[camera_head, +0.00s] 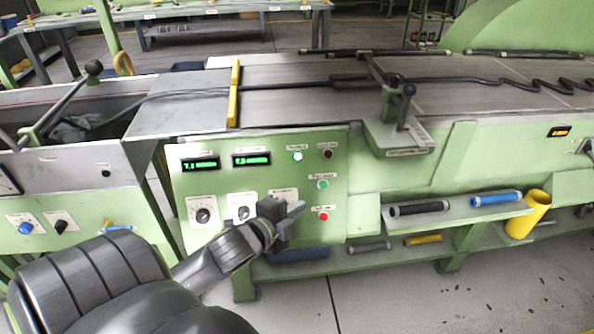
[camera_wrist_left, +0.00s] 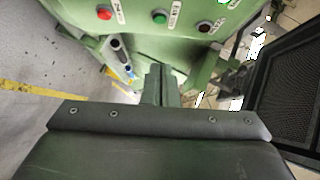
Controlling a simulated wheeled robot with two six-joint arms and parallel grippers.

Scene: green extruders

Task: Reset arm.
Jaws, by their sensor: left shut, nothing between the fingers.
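My left gripper (camera_head: 294,210) is in front of the green control panel (camera_head: 222,206), low on its right part, beside the knobs and below the lit buttons. Its fingers are together and hold nothing. Whether it touches the panel I cannot tell. In the left wrist view the shut fingers (camera_wrist_left: 160,84) point at the green panel face, with a red button (camera_wrist_left: 104,13), a green button (camera_wrist_left: 159,17) and a dark button (camera_wrist_left: 205,26) above them. My right gripper is in neither view.
The extruder bed (camera_head: 330,100) runs across behind the panel. A lower shelf (camera_head: 465,214) at right holds dark and blue rollers and a yellow cup (camera_head: 528,214). A lever (camera_head: 404,105) stands on a green bracket. The floor (camera_head: 400,300) at front right is clear.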

